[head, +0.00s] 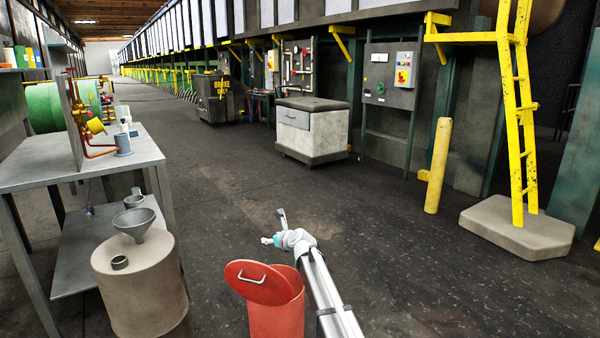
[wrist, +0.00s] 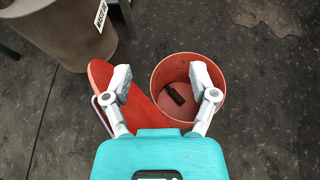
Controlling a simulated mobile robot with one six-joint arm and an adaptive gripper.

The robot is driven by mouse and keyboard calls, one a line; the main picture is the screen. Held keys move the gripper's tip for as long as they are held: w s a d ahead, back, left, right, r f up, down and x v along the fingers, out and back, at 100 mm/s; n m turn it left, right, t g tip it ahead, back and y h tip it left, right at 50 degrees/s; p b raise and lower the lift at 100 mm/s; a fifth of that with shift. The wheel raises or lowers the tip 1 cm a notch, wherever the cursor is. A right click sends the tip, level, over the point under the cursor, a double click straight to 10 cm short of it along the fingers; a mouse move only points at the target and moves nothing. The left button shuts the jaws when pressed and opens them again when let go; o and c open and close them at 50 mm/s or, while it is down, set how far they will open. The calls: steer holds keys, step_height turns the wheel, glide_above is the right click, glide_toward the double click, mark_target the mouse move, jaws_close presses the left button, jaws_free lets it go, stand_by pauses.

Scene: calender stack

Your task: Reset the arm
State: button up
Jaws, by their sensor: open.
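My gripper (wrist: 163,92) is open and empty in the wrist view, with its fingers spread above a red bin. In the head view my gripper (head: 273,226) is at the end of my arm, beyond the red bin (head: 277,322). The bin's red lid (head: 258,283), with a metal handle, is tilted at the bin's left side. In the wrist view the red bin (wrist: 187,61) is open, and a small dark brown piece (wrist: 175,93) lies on its floor. The lid (wrist: 128,100) is partly hidden by the left finger.
A beige drum (head: 139,282) with a funnel (head: 134,223) stands left of the bin. A grey workbench (head: 85,160) is behind it on the left. A yellow ladder (head: 513,120) on a concrete block and a yellow post (head: 438,165) stand at right. The dark floor between is clear.

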steer(key=s+d+f+n+g+h+b, duration=0.1)
steer(key=s+d+f+n+g+h, duration=0.3)
steer(key=s+d+n, duration=0.75)
steer(key=s+d+f+n+g+h+b, duration=0.2)
steer(key=s+d+f+n, duration=0.45)
steer(key=s, duration=1.05)
steer(key=s+d+f+n+g+h+b, duration=0.15)
steer(key=s+d+f+n+g, duration=0.35)
steer(key=s+d+n, duration=0.7)
step_height(320, 180, up, 38)
steer(key=s+a+m+p, duration=0.1)
steer(key=a+p, duration=0.2)
steer(key=p, duration=3.5)
steer(key=shift+s+r+m+h+p, duration=0.15)
steer(key=shift+s+m+h+p, duration=0.15)
steer(key=shift+s+h+p, duration=0.1)
